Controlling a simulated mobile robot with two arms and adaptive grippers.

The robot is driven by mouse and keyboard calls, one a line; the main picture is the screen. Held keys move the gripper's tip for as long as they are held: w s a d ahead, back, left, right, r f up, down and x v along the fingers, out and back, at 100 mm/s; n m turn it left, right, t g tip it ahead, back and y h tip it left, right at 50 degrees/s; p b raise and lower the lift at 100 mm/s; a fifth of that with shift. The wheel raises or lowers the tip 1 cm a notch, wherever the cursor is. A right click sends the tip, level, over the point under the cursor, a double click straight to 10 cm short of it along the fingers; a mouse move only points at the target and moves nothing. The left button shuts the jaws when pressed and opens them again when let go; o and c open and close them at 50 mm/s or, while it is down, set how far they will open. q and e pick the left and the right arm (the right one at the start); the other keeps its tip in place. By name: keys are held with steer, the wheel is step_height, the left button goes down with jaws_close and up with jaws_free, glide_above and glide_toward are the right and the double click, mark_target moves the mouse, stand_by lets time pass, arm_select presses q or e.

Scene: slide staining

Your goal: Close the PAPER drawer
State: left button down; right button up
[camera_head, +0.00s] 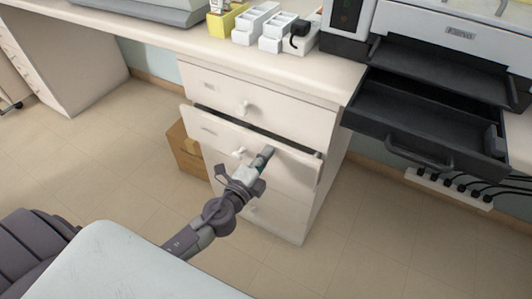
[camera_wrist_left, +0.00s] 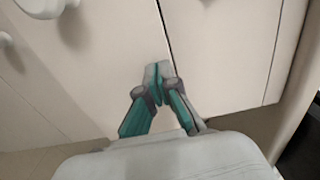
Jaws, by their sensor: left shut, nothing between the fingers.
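A white cabinet stands under the counter. Its second drawer (camera_head: 215,134) is pulled partly out, with a dark gap along its top edge, and its label is too small to read. A white knob (camera_head: 239,152) sits on its front. My left gripper (camera_head: 266,152) is shut and empty, in front of the right part of that drawer front. In the left wrist view its closed fingertips (camera_wrist_left: 158,72) are at or close to the white drawer front (camera_wrist_left: 115,60), near a dark vertical gap. I cannot tell if they touch it. My right gripper is not in view.
A dark drawer (camera_head: 420,148) under the printer (camera_head: 455,35) at the right also stands open. The top drawer (camera_head: 240,98) of the white cabinet looks shut. A cardboard box (camera_head: 186,150) is on the floor left of the cabinet. Cables and a power strip (camera_head: 445,190) lie at the right.

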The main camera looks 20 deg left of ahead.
mark_target(273, 143)
arm_select(q)
steer(key=w, duration=0.4)
steer(key=shift+d, duration=0.2)
steer(key=shift+w+r, duration=0.1)
steer(key=shift+w, duration=0.1)
steer(key=shift+a+r, duration=0.1)
steer(key=shift+r, duration=0.05)
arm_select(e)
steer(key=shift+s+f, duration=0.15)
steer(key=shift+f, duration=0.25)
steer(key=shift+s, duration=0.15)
